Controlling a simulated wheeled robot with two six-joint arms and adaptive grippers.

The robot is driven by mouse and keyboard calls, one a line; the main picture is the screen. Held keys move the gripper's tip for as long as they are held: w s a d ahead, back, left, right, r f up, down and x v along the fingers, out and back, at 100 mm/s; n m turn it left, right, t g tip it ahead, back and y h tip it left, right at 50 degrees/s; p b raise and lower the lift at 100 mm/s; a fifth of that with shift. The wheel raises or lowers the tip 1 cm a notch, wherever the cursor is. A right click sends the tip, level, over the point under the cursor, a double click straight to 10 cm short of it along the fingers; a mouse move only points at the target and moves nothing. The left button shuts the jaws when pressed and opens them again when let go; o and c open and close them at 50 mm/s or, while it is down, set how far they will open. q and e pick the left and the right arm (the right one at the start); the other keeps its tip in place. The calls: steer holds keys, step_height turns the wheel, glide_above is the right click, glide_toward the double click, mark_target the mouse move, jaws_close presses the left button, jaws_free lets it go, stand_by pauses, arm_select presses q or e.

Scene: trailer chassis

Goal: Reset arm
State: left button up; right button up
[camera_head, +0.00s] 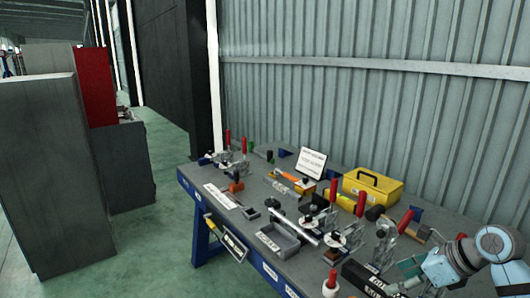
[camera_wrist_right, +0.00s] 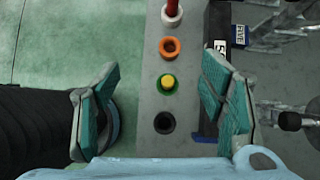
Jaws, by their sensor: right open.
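My right arm comes in from the right edge in the head view. Its gripper (camera_head: 405,284) hangs over the near right corner of the workbench (camera_head: 290,264). In the right wrist view the two teal-padded jaws of this gripper (camera_wrist_right: 162,72) stand wide apart, with nothing held between them. Below and between them is a grey surface (camera_wrist_right: 145,88) with an orange ring (camera_wrist_right: 170,47), a yellow-green round piece (camera_wrist_right: 168,82) and a dark round hole (camera_wrist_right: 164,123). My left gripper is in neither view.
The bench holds red-handled clamps (camera_head: 359,203), a yellow toolbox (camera_head: 373,187), a grey tray (camera_head: 279,240) and a white sign (camera_head: 312,163). A red handle with a white collar (camera_head: 330,284) stands near the right gripper. Grey cabinets (camera_head: 45,180) stand left; green floor (camera_head: 160,230) lies between.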

steer(key=a+r+m+t+y, duration=0.85)
steer(key=a+r+t, duration=0.3)
steer(key=a, duration=0.25)
steer(key=s+d+f+m+h, duration=0.4)
steer(key=d+f+m+h, duration=0.4)
steer(key=m, duration=0.6)
steer(key=s+d+f+m+h, duration=0.3)
steer(key=d+f+m+h, duration=0.25)
steer(key=m+h, duration=0.65)
steer(key=s+a+f+m+g+y, duration=0.35)
steer(key=s+f+g, duration=0.45)
steer(key=s, duration=0.4)
steer(key=s+a+f+m+g+y, duration=0.2)
steer(key=s+a+f+m+g, duration=0.25)
steer(key=s+f, duration=0.65)
step_height(320, 180, down, 23)
steer(key=s+d+g+b, duration=0.2)
steer(key=b, duration=0.1)
arm_select(q)
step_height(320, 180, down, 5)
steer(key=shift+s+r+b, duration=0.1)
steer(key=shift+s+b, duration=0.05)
steer(key=shift+b, duration=0.75)
arm_select(e)
steer(key=s+f+g, duration=0.1)
steer(key=s+f, duration=1.3)
steer(key=shift+d+m, duration=0.2)
steer(key=shift+m, duration=0.25)
